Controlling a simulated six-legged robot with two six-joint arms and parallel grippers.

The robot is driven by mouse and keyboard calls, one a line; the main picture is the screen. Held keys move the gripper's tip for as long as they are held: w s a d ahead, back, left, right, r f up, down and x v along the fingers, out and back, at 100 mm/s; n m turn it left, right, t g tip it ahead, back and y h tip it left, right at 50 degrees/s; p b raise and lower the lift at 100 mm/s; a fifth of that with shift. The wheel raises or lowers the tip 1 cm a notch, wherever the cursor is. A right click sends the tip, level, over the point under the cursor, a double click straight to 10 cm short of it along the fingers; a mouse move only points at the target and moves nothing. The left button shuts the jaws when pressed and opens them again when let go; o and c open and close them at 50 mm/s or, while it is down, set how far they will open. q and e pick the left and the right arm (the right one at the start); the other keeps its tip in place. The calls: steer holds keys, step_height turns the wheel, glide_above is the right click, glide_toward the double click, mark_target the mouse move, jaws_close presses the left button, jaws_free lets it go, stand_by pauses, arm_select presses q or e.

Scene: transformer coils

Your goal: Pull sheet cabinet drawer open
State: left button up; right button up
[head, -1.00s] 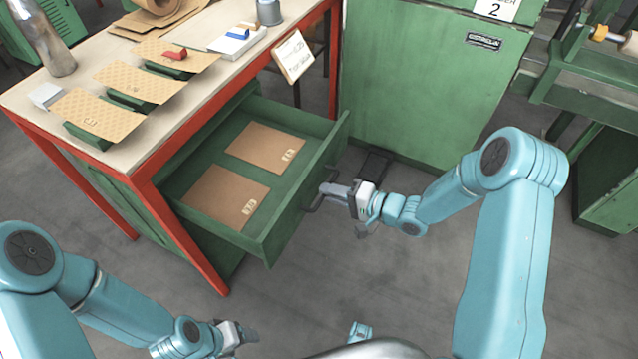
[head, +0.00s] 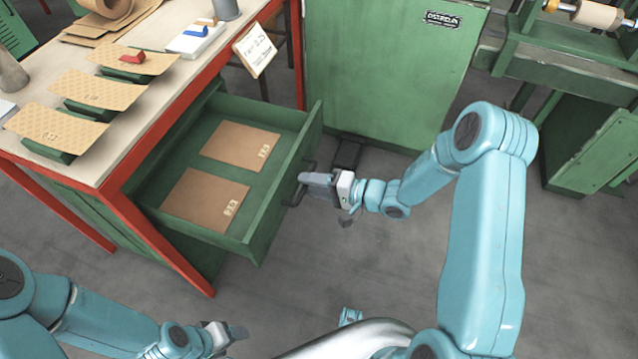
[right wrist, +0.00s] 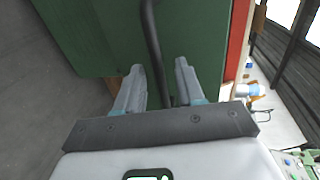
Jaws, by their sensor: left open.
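The green sheet cabinet drawer (head: 180,226) stands pulled out from under the red-framed bench. Two brown sheets (head: 205,196) (head: 240,145) lie flat inside it. Its dark bar handle (head: 297,192) is on the front panel and also shows in the right wrist view (right wrist: 153,45). My right gripper (head: 308,179) is at the handle. In the right wrist view its two fingers (right wrist: 159,80) stand apart on either side of the bar, with gaps visible. My left gripper (head: 238,333) is open and empty, low in the head view, away from the drawer.
A large green cabinet (head: 385,75) stands behind the drawer. Grey floor (head: 340,265) is clear in front.

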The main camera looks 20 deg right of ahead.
steer(key=p+v, duration=0.3)
steer(key=v, duration=1.3)
steer(key=shift+s, duration=0.1)
steer(key=w+a+f+n+g+h, duration=0.25)
steer(key=a+f+h, duration=0.25)
steer(key=a+f, duration=0.4)
steer(key=s+a+f+n+g+h, duration=0.1)
steer(key=s+a+f+n+g, duration=0.1)
steer(key=s+a+g, duration=0.4)
steer(key=s+a+f+n+g+h, duration=0.1)
steer(key=s+a+f+n, duration=0.15)
steer(key=s, duration=0.45)
step_height(320, 180, up, 17)
steer(key=s+p, duration=0.1)
steer(key=p, duration=1.6)
steer(key=shift+s+a+f+g, duration=0.2)
steer(key=shift+s+a+g, duration=0.1)
steer(key=shift+a+g, duration=0.15)
